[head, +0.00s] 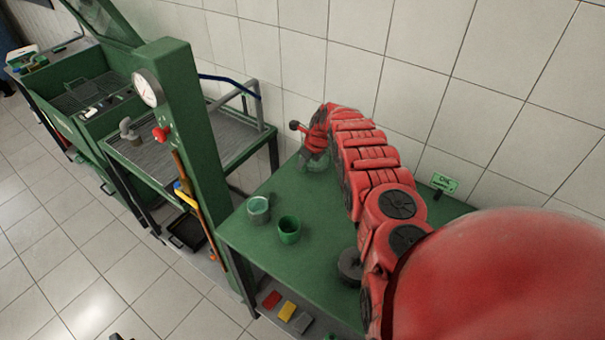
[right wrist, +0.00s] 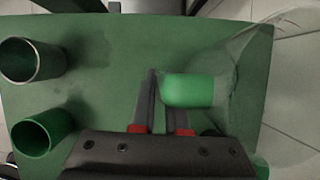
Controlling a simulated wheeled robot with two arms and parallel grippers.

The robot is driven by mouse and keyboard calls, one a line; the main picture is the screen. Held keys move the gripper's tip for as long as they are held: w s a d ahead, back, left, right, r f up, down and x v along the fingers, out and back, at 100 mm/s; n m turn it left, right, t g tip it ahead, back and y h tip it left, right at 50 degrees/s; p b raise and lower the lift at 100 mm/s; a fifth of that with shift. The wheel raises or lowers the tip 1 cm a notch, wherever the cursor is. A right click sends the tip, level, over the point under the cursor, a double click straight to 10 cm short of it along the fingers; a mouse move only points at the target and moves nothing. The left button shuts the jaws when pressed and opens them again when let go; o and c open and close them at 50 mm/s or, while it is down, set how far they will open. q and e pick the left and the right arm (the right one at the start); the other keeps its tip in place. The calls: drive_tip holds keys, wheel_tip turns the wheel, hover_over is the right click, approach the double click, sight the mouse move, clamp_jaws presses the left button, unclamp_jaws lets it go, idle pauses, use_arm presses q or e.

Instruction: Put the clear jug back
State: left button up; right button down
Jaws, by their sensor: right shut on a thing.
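The clear jug (head: 316,164) is on or just above the green bench near the tiled wall, partly hidden by my right gripper (head: 308,158). In the right wrist view the see-through jug (right wrist: 240,75) shows as a faint outline right of the fingers, with a green grip-like part (right wrist: 190,90) at the fingertips. My right gripper (right wrist: 161,90) is shut on this part. I cannot tell whether the jug's base touches the bench. My left gripper is not in view.
A grey cup (head: 258,209) and a green cup (head: 289,231) stand on the bench (head: 290,268), left of my arm. A dark round part (head: 349,268) is near its front. A small green sign (head: 442,183) is at the wall. A green press column (head: 180,130) stands left.

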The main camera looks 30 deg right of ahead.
sight(302, 171)
wheel_tip(302, 171, down, 3)
drive_tip(key=shift+f+b, duration=0.1)
drive_tip(key=shift+b, duration=0.8)
drive_tip(key=shift+w, duration=0.1)
drive_tip(key=c, duration=1.4)
unclamp_jaws()
drive_tip(key=o, duration=0.5)
